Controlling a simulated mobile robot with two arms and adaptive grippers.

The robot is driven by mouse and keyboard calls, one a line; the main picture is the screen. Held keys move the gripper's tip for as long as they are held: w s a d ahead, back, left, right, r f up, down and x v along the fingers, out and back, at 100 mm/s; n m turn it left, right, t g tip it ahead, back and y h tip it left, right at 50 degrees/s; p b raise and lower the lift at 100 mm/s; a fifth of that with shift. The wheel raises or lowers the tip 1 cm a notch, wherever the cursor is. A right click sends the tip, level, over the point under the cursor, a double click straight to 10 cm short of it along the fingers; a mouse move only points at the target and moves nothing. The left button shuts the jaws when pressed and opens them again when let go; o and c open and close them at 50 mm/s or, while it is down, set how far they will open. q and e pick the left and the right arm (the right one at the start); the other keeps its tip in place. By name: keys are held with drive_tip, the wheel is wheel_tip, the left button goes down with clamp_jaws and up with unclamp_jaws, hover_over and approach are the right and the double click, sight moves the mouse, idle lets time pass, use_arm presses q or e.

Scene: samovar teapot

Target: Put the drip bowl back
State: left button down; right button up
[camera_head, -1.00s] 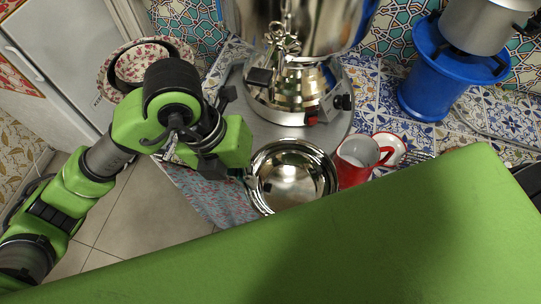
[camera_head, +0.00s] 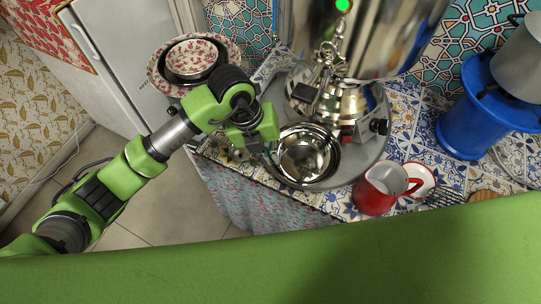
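The drip bowl (camera_head: 304,160) is a shiny round steel bowl. It sits, or is held just above, the grey round tray (camera_head: 360,160), in front of the samovar (camera_head: 338,108) and below its tap (camera_head: 327,58). Whether its underside touches the tray is hidden. My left gripper (camera_head: 268,148) is at the bowl's left rim and appears shut on it. Its fingertips are mostly hidden behind the green gripper body. My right gripper is not in view.
A red mug (camera_head: 380,188) stands right of the bowl, beside a red-rimmed white dish (camera_head: 422,180). A blue stove (camera_head: 470,120) with a pot is at right. Patterned bowls (camera_head: 192,58) are at upper left. A green surface covers the bottom of the view.

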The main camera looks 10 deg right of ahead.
use_arm(q)
drive_tip(key=shift+w+f, duration=0.85)
drive_tip(key=shift+f, duration=0.3)
wheel_tip(320, 180, down, 3)
drive_tip(key=shift+r+p, duration=0.15)
drive_tip(key=shift+p, duration=0.15)
drive_tip(key=c, duration=2.3)
unclamp_jaws()
drive_tip(key=shift+a, duration=0.1)
